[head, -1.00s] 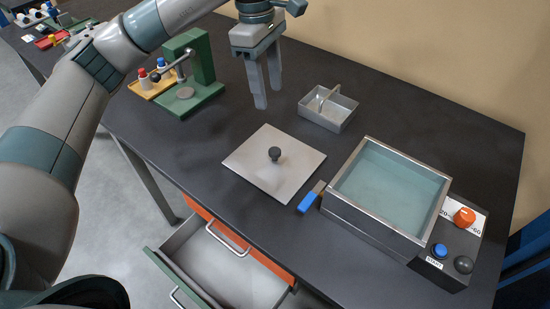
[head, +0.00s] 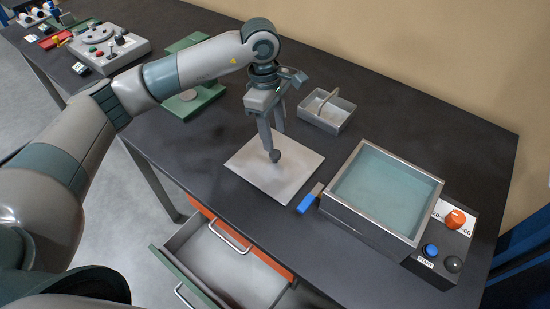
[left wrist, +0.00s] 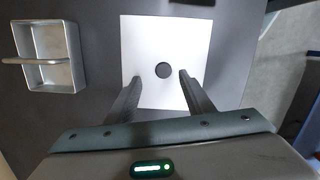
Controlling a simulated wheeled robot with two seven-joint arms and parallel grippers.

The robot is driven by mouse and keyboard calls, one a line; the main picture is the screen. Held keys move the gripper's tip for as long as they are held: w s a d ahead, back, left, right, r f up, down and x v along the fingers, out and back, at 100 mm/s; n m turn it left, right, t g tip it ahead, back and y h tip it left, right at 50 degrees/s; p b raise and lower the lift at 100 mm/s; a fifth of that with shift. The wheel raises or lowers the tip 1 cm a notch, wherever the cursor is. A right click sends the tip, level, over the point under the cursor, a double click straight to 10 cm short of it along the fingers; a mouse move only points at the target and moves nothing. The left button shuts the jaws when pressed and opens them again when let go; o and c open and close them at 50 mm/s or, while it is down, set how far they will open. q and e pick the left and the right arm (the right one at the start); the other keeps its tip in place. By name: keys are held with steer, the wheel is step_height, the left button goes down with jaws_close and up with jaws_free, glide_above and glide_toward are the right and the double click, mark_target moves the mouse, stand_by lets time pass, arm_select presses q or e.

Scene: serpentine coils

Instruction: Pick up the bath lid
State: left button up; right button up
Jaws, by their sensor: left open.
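The bath lid (head: 258,180) is a flat, light grey square plate with a dark round knob (head: 275,156) in its middle. It lies on the dark bench top, left of the bath (head: 386,190), an open metal tank of bluish liquid. My left gripper (head: 275,143) is open above the lid, its fingers pointing down close to the knob. In the left wrist view the lid (left wrist: 145,40) lies below, and the knob (left wrist: 163,70) shows just beyond and between the open fingertips (left wrist: 158,78). My right gripper is not in view.
A metal tray with a handle (head: 343,112) stands behind the lid. A blue-handled tool (head: 306,203) lies between lid and bath. The bath's control box (head: 443,240) has an orange knob. An open drawer (head: 218,268) juts out below the front edge.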

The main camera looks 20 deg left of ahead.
mark_target(275, 153)
arm_select(q)
steer(key=shift+f, duration=0.4)
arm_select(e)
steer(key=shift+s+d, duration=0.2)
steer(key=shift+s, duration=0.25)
arm_select(q)
steer(key=shift+s+f+p, duration=0.15)
steer(key=shift+f+p, duration=0.2)
steer(key=shift+p, duration=0.15)
steer(key=f, duration=0.1)
steer(key=f+p, duration=0.2)
steer(key=shift+s+f, duration=0.25)
steer(key=shift+f, duration=0.1)
steer(key=shift+d+f, duration=0.15)
steer(key=shift+f, duration=0.2)
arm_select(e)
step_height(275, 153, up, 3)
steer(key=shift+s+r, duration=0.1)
arm_select(q)
steer(key=shift+c, duration=0.2)
jaws_close()
